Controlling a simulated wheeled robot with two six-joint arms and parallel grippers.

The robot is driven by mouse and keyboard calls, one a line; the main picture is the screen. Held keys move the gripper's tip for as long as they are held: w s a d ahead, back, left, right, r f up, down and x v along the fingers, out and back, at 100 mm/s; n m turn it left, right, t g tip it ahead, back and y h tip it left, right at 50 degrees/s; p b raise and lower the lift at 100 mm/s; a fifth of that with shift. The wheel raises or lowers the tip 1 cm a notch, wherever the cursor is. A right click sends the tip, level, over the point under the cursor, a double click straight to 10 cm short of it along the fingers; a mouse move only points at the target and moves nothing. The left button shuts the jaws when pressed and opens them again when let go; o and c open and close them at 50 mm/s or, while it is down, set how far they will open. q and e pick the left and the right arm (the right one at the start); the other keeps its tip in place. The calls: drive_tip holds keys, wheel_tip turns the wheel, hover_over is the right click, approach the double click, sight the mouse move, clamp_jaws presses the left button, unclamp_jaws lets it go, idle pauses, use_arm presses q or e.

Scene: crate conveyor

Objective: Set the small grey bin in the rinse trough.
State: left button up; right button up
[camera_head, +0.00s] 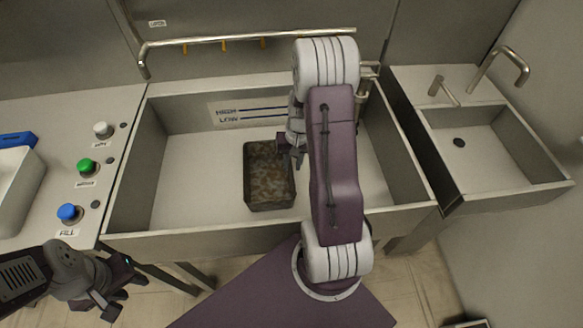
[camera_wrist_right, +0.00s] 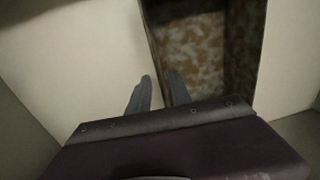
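The small grey bin (camera_head: 268,202) stands upright on the floor of the rinse trough (camera_head: 210,237), near its middle. Its inside is mottled brown, and it also shows in the right wrist view (camera_wrist_right: 236,60). My right gripper (camera_head: 294,158) is at the bin's right rim. In the right wrist view my right gripper's fingers (camera_wrist_right: 159,82) are apart, one on each side of the line of the bin's wall, with a gap between them; contact is hard to tell. My left gripper (camera_head: 118,287) is away from the trough at lower left, its fingers apart and empty.
White (camera_head: 101,129), green (camera_head: 86,166) and blue (camera_head: 68,212) buttons sit on the left counter. A rail (camera_head: 250,38) with yellow hooks runs behind the trough. A sink (camera_head: 470,150) with a tap stands at right. The trough floor left of the bin is clear.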

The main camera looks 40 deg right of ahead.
wheel_tip(320, 180, up, 9)
drive_tip(key=p, duration=0.1)
drive_tip(key=s+a+n, duration=0.3)
drive_tip(key=s+a, duration=0.1)
drive_tip(key=a, duration=0.4)
drive_tip(key=s+a+n, duration=0.3)
drive_tip(key=s+a, duration=0.2)
drive_tip(key=a, duration=0.4)
drive_tip(key=shift+t+h, duration=0.3)
drive_tip(key=r+p, duration=0.3)
drive_tip(key=r, duration=0.1)
drive_tip(key=r+p, duration=0.2)
drive_tip(key=shift+w+d+p, duration=0.25)
drive_tip(key=shift+d+p, duration=0.05)
